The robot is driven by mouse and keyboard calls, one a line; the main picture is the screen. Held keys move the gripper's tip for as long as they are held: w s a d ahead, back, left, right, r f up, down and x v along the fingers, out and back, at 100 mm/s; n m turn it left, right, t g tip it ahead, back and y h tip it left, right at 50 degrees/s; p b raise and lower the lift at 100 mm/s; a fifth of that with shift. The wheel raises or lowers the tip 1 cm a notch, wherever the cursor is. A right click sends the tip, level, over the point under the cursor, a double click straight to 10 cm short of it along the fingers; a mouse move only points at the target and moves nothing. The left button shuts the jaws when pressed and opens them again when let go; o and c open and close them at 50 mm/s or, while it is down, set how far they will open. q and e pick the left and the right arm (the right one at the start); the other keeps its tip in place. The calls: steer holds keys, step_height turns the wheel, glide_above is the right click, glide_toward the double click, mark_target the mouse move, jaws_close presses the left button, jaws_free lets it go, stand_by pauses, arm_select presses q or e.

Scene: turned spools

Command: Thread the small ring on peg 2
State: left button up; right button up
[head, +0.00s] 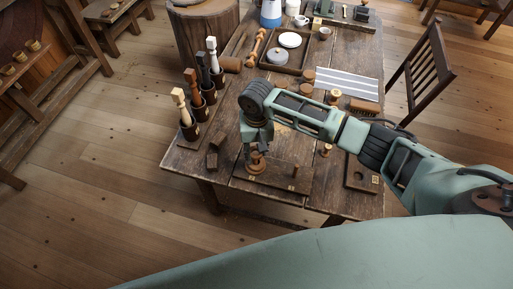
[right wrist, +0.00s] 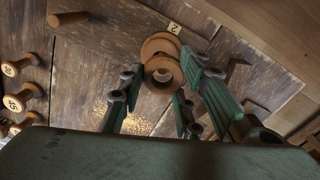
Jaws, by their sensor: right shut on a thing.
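My right gripper (head: 256,150) is low over the front of the table, above a flat wooden peg board (head: 278,182). In the right wrist view it (right wrist: 160,88) is shut on a small brown wooden ring (right wrist: 163,76), whose open hole faces the camera. Just beyond the ring is a wider wooden disc (right wrist: 156,43), partly hidden by it, beside the label "2" (right wrist: 174,27). Peg 2 itself is hidden, so I cannot tell whether the ring is around it. Another bare peg (head: 295,171) stands to the right on the board. My left gripper is not in view.
Dark cups with upright turned handles (head: 190,130) stand on the left. Dark blocks (head: 213,155) lie left of the board. A spool (head: 326,150) stands to the right, near a labelled wooden plate (head: 361,175). A tray (head: 287,69) and a striped sheet (head: 346,83) lie farther back.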

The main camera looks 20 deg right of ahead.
steer(key=shift+f+b, duration=0.35)
steer(key=shift+f, duration=0.7)
steer(key=shift+f, duration=0.7)
stand_by(0.3)
steer(key=o, duration=0.9)
steer(key=shift+o, duration=0.2)
steer(key=o, duration=0.5)
steer(key=shift+r, duration=0.1)
